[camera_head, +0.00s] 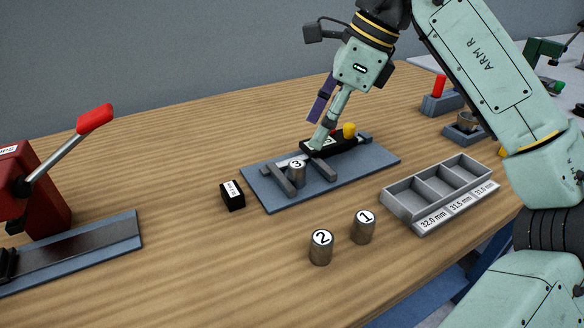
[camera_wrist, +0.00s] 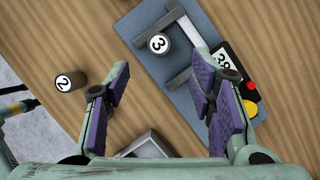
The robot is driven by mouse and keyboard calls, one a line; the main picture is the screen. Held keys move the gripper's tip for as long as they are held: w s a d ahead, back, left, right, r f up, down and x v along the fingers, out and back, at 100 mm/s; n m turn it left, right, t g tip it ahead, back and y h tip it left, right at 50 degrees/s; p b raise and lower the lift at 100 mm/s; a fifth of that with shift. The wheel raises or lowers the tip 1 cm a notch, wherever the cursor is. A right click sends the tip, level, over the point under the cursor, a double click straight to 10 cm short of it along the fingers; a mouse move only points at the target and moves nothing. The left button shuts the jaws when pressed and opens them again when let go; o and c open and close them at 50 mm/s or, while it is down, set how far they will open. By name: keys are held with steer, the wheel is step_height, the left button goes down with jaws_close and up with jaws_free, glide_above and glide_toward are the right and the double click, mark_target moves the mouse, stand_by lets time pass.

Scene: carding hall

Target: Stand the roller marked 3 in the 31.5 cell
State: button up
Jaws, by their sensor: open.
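The roller marked 3 (camera_head: 297,174) stands upright between the two jaws of a caliper gauge (camera_head: 322,168) on a blue-grey plate. It shows from above in the wrist view (camera_wrist: 159,45), beyond the fingertips. My gripper (camera_head: 316,134) is open and empty, above and behind the roller; its purple-padded fingers spread wide in the wrist view (camera_wrist: 160,78). The three-cell grey tray (camera_head: 393,201) stands at the right, labelled 32.0, 31.5 and 31.0 mm. The 31.5 cell (camera_head: 437,185) is the middle one; all three look empty. A tray corner shows in the wrist view (camera_wrist: 139,147).
Roller 2 (camera_head: 321,249) and roller 1 (camera_head: 363,228) stand upright in front of the gauge. A small black labelled block (camera_head: 232,195) lies left of the gauge. A red lever device (camera_head: 40,190) stands far left. The wood between is clear.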

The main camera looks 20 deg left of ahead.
mark_target(300, 164)
steer(key=p+x, duration=0.1)
steer(key=x, duration=0.8)
steer(key=shift+c, duration=0.4)
jaws_close()
